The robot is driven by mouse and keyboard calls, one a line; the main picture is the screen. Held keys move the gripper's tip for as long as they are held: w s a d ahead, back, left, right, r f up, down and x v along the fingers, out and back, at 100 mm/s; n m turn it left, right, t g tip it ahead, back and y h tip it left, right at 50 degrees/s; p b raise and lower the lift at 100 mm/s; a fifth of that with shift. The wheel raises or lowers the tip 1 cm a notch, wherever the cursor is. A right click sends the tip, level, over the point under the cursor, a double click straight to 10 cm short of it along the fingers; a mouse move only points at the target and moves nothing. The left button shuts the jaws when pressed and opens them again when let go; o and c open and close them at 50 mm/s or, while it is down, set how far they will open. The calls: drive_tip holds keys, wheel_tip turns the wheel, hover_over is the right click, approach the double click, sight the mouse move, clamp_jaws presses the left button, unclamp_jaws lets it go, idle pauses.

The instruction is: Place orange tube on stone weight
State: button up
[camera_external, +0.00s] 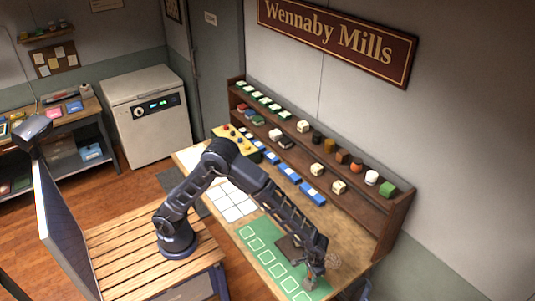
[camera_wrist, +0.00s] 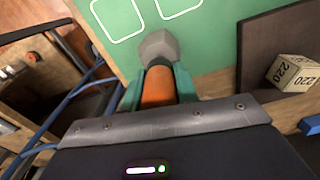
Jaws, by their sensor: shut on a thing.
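My gripper (camera_wrist: 158,82) has teal fingers that are shut on an orange tube (camera_wrist: 158,88) in the wrist view. A grey faceted stone weight (camera_wrist: 157,45) shows just beyond the tube's far end, over the green mat. The tube's end overlaps the weight in this view; I cannot tell whether they touch. In the external view my gripper (camera_external: 312,282) is low over the near end of the green mat (camera_external: 259,246). The tube cannot be made out clearly there.
A dark board (camera_wrist: 250,50) and a pale block marked 220 (camera_wrist: 294,72) are to the right in the wrist view. A wooden shelf (camera_external: 400,215) with several small blocks stands along the wall. White squares (camera_external: 232,203) lie on the table left of the mat.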

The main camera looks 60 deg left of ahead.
drive_tip(key=shift+f, duration=0.95)
drive_tip(key=shift+f, duration=0.1)
drive_tip(key=o, duration=0.8)
drive_tip(key=shift+c, duration=0.2)
